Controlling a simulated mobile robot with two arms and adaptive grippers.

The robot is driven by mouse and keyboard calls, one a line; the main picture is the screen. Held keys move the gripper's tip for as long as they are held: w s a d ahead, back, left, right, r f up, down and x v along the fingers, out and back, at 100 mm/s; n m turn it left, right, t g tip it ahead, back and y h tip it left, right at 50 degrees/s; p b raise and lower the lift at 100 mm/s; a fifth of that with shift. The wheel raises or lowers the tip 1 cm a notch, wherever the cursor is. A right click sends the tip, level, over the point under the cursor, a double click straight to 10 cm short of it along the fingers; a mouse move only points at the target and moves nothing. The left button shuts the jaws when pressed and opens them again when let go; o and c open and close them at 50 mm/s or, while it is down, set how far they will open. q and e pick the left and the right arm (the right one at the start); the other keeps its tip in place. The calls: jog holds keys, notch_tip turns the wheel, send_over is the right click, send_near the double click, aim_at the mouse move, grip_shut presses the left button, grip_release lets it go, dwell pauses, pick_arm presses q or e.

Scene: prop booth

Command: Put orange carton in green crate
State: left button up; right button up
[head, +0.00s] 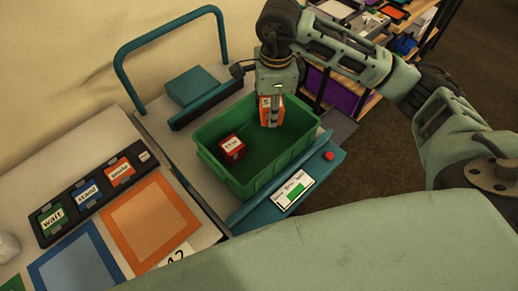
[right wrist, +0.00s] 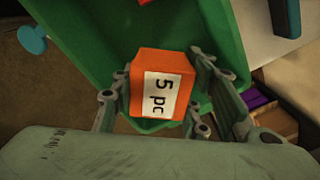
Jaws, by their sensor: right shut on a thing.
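The orange carton (head: 271,111) has a white label reading "5 pc", clear in the right wrist view (right wrist: 177,84). My right gripper (head: 272,100) is shut on it and holds it over the right part of the green crate (head: 262,186). In the right wrist view the fingers (right wrist: 165,90) stand on both sides of the carton, with the crate (right wrist: 100,55) behind it. I cannot tell whether the carton touches the crate floor. A red box (head: 231,149) with a white label lies inside the crate at the left. My left gripper is not in view.
The crate stands on a platform with a teal rail (head: 172,34) and a red button (head: 329,155). A table at the left has orange (head: 150,222) and blue (head: 78,264) framed squares and a label strip (head: 88,195). Shelves (head: 340,88) stand behind at the right.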

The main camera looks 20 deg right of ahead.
jog(key=f+m, duration=0.1)
jog(key=m, duration=0.1)
jog(key=w+d+f+m, duration=0.1)
jog(key=m, duration=0.1)
jog(key=shift+d, duration=0.1)
jog(key=shift+d+f+m, duration=0.15)
jog(key=shift+f+m, duration=0.05)
jog(key=shift+m, duration=0.5)
jog(key=shift+w+d+f+m, duration=0.1)
jog(key=shift+f+m, duration=0.2)
jog(key=p, duration=0.1)
send_over(272, 139)
notch_tip(272, 139, down, 5)
jog(key=shift+f, duration=0.1)
notch_tip(272, 139, down, 4)
jog(key=shift+r+p, duration=0.2)
jog(key=shift+p, duration=0.3)
jog(key=shift+f, duration=0.35)
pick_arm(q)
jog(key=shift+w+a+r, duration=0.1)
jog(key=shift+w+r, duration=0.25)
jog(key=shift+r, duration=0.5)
pick_arm(e)
jog(key=shift+f, duration=0.1)
